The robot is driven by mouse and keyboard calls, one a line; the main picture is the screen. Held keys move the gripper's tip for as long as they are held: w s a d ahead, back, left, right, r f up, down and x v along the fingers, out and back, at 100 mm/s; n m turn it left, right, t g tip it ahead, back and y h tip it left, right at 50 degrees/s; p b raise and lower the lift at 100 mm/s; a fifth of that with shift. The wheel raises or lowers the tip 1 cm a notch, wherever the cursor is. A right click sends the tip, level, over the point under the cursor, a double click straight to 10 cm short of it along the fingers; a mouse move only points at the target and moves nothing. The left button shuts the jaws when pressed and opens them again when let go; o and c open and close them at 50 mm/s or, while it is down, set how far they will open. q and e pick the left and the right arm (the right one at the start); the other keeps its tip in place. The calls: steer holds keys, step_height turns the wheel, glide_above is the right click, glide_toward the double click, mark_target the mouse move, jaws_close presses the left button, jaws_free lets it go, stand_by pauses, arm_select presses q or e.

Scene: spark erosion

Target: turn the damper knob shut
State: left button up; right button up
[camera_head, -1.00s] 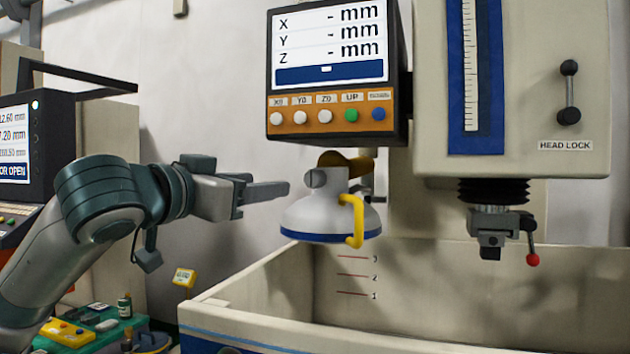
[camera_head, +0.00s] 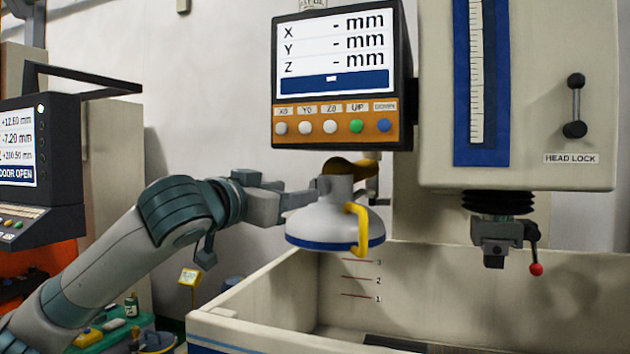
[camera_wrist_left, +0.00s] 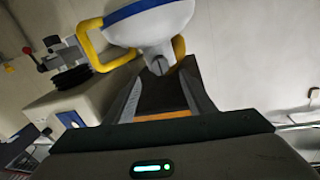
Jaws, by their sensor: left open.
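The damper knob (camera_wrist_left: 159,66) is a small round grey knob with a slot line, on the neck of a white hood (camera_head: 330,222). The hood has a blue rim and a yellow handle (camera_head: 362,228). In the head view my left gripper (camera_head: 314,193) reaches the hood's neck from the left, and its fingers hide most of the knob. In the left wrist view the open fingers (camera_wrist_left: 160,80) point at the hood, with the knob at the gap between their tips. I cannot tell whether they touch it. My right gripper is not in view.
The display panel (camera_head: 340,75) hangs just above the hood. The pale tank (camera_head: 285,290) lies below it. The machine head with its clamp (camera_head: 496,235) stands to the right. A control console (camera_head: 30,165) is at the left.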

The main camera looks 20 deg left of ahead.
mark_target(322, 187)
arm_select(q)
steer(key=p+x, duration=0.3)
steer(key=x, duration=0.6)
steer(key=shift+w+p, duration=0.15)
steer(key=shift+p, duration=0.15)
steer(key=shift+c, duration=0.4)
steer(key=c, duration=1)
